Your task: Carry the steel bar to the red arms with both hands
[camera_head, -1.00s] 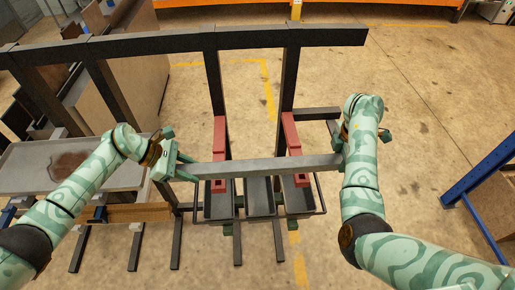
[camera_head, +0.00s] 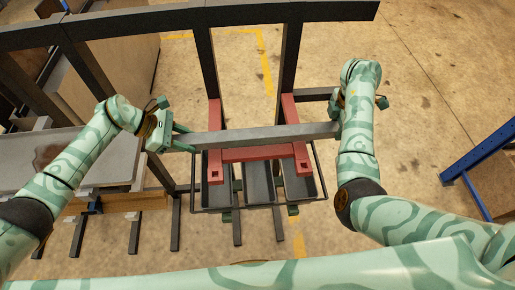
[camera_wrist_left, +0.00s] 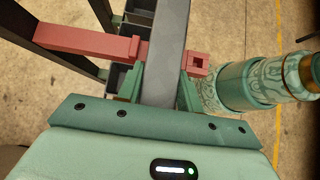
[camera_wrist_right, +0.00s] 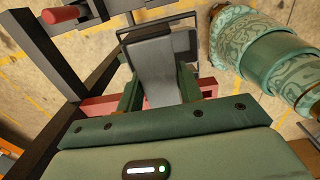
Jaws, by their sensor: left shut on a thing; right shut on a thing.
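The grey steel bar (camera_head: 255,136) spans crosswise between my two grippers and passes over both red arms. The left red arm (camera_head: 215,165) and right red arm (camera_head: 300,158) stick out from the dark frame, with a red crosspiece (camera_head: 253,154) just nearer than the bar. I cannot tell whether the bar touches the arms. My left gripper (camera_head: 182,140) is shut on the bar's left end; the left wrist view shows the bar (camera_wrist_left: 170,55) between its fingers, over a red arm (camera_wrist_left: 85,42). My right gripper (camera_head: 339,128) is shut on the right end, also in the right wrist view (camera_wrist_right: 160,85).
Dark uprights and a top beam (camera_head: 190,20) stand behind the bar. Several grey bins (camera_head: 262,185) sit below the arms. A grey tray (camera_head: 120,172) on a stand is at left. A blue rack (camera_head: 480,165) stands at right, with open floor between.

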